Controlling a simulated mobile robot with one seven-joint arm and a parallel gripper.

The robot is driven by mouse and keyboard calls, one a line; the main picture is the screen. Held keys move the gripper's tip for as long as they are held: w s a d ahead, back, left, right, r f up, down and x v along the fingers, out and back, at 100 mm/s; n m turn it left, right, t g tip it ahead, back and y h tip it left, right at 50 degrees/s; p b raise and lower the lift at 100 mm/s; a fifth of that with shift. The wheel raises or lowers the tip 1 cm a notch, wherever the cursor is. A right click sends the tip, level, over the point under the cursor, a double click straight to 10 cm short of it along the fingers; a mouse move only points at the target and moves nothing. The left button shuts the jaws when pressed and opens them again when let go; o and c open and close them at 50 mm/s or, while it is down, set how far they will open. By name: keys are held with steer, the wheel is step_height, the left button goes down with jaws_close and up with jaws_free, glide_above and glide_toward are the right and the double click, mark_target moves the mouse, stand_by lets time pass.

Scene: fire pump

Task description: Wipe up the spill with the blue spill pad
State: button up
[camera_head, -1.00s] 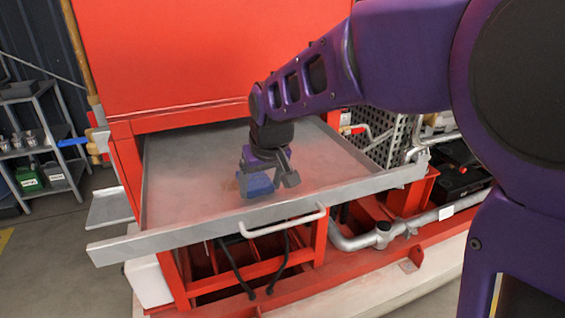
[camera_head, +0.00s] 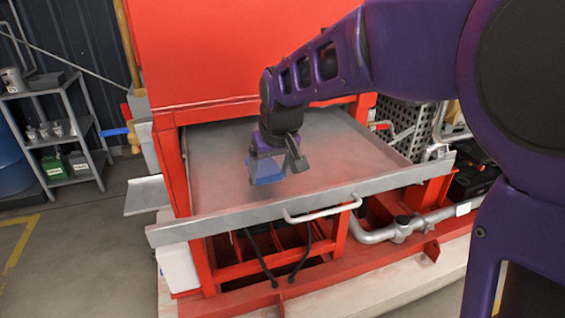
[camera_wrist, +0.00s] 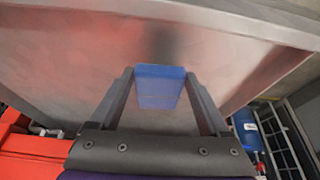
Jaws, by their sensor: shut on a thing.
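The blue spill pad (camera_head: 266,170) is held in my gripper (camera_head: 279,166) over the grey metal tray (camera_head: 330,160), left of its middle. In the wrist view the pad (camera_wrist: 160,88) sits between the two fingers of my gripper (camera_wrist: 159,78), which are shut on its sides. I cannot tell whether the pad touches the tray surface. No clear spill shows on the tray now; the reddish tints look like reflections. The patch under and behind the pad is hidden.
The tray has a raised front lip with a white handle (camera_head: 320,213). A red cabinet (camera_head: 240,50) rises behind and above it. Silver pipes (camera_head: 385,232) run at the lower right. A grey shelf (camera_head: 65,135) with containers stands at the left.

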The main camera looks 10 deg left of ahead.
step_height(320, 180, up, 4)
steer(key=shift+f+p, duration=0.25)
steer(key=shift+p, duration=0.9)
steer(key=shift+r, duration=1)
steer(key=shift+d, duration=0.1)
